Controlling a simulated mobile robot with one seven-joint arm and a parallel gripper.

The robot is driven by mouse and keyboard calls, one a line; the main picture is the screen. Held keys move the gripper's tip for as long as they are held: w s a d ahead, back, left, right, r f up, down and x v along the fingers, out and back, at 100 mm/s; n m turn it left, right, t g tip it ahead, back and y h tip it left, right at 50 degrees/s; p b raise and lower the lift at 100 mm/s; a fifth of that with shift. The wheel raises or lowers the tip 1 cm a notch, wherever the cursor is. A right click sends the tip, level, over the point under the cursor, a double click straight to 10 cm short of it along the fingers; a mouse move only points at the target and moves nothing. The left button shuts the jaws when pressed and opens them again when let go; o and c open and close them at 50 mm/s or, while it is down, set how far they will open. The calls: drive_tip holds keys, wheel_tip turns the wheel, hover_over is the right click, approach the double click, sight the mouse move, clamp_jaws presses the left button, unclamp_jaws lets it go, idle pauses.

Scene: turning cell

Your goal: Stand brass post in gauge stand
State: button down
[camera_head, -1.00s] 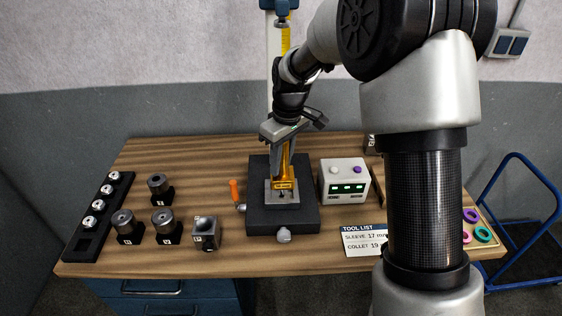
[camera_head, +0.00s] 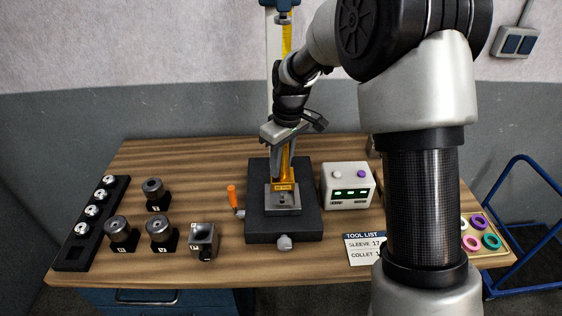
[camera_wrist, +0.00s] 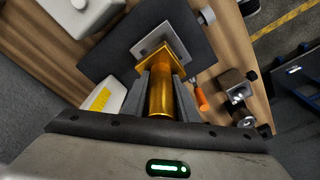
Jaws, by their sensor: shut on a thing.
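My gripper (camera_head: 283,170) is shut on the brass post (camera_wrist: 160,97) and holds it roughly upright over the gauge stand. The post has a square brass foot (camera_head: 284,187) at its lower end, which also shows in the wrist view (camera_wrist: 163,60), beyond the fingertips. The gauge stand has a black base (camera_head: 257,222), a grey square plate (camera_head: 283,207) and a column with a yellow scale behind. A dark spot shows on the plate in front of the foot. I cannot tell whether the foot touches the plate.
An orange handle (camera_head: 232,197) is left of the stand, and a white box with green displays (camera_head: 348,186) is right. Several dark holders and a grey block (camera_head: 203,239) stand at the left. A tool list card (camera_head: 365,248) lies at the front.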

drive_tip(key=shift+w+f+b, duration=0.1)
drive_tip(key=shift+f+b, duration=1.25)
drive_tip(key=shift+f, duration=0.7)
drive_tip(key=shift+f+b, duration=1.1)
drive_tip(key=shift+f, duration=0.45)
idle(0.3)
drive_tip(key=c, duration=1.5)
unclamp_jaws()
drive_tip(key=shift+o, duration=0.8)
drive_tip(key=shift+s+f, duration=0.2)
drive_tip(key=r, duration=0.8)
drive_tip(key=s+d+r, duration=0.1)
drive_tip(key=r, duration=0.3)
drive_tip(key=shift+r, duration=0.1)
